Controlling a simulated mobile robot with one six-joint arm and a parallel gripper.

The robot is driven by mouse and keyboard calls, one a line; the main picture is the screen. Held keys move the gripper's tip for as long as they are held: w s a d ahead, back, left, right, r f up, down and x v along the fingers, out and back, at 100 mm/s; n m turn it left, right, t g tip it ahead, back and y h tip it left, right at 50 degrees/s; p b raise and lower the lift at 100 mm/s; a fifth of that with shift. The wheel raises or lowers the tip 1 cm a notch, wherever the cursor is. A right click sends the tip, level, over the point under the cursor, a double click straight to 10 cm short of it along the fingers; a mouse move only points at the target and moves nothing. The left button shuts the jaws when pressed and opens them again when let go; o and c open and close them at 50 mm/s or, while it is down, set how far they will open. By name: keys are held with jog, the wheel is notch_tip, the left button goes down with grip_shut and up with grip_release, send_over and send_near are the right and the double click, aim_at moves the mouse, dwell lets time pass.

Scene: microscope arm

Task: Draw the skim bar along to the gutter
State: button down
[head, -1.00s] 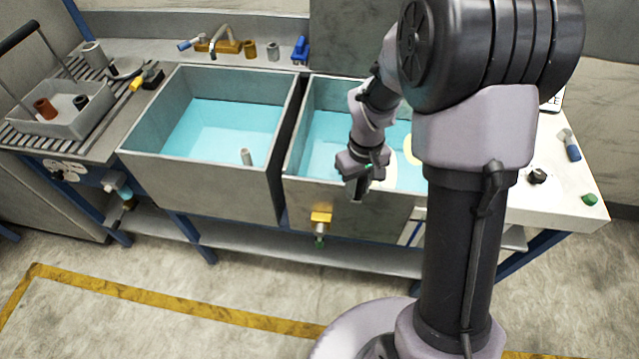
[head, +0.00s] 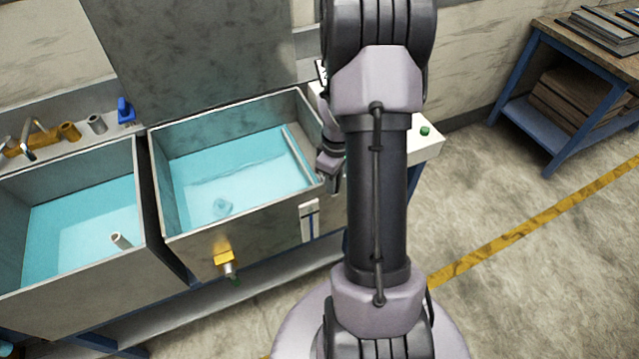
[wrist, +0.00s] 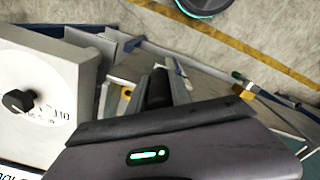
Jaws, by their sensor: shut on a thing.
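The right basin (head: 228,241) holds blue water. A long pale bar (head: 301,153) lies along its right wall, from near the back corner to the front. It appears to be the skim bar or the gutter edge there; I cannot tell which. My gripper (head: 327,178) is at the basin's front right corner, by the near end of this pale bar, partly hidden behind my arm. In the wrist view, a dark stub-like grip (wrist: 157,88) sits between the fingers, and my gripper is shut on it. I take it for the skim bar's grip; the rest is hidden.
A yellow valve (head: 224,258) sticks out of the basin's front wall. The left basin (head: 55,300) stands beside it. A dark knob on a white dial (wrist: 18,101) is near the gripper. A white counter (head: 428,150) with a green button lies right.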

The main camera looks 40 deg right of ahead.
jog(key=shift+d, duration=0.3)
jog(key=c, duration=1.2)
grip_release()
jog(key=shift+o, duration=0.2)
notch_tip(320, 180, up, 17)
jog(key=p, duration=0.5)
jog(key=shift+r, duration=0.2)
jog(key=shift+a, duration=0.1)
